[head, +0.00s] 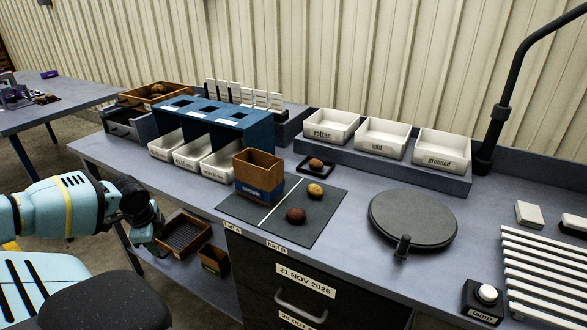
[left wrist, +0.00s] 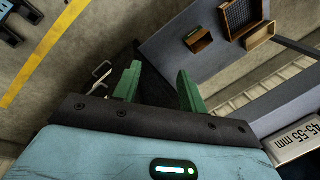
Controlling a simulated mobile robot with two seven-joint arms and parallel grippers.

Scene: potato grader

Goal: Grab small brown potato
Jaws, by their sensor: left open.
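A brown potato (head: 316,164) sits on a small black tray (head: 303,171) behind the dark mat. A yellowish-tan potato (head: 315,190) and a dark reddish-brown potato (head: 296,215) lie on the mat (head: 325,220), right of its white line. My left gripper (head: 147,238) is off the bench's front left edge, well left of the potatoes. In the left wrist view its green fingers (left wrist: 158,90) are apart with nothing between them. No potato can be made out there. My right gripper is not in view.
Labelled white trays (head: 388,138) line the back. A round black turntable (head: 412,218) is to the right. Wooden crates (head: 184,235) sit below the bench.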

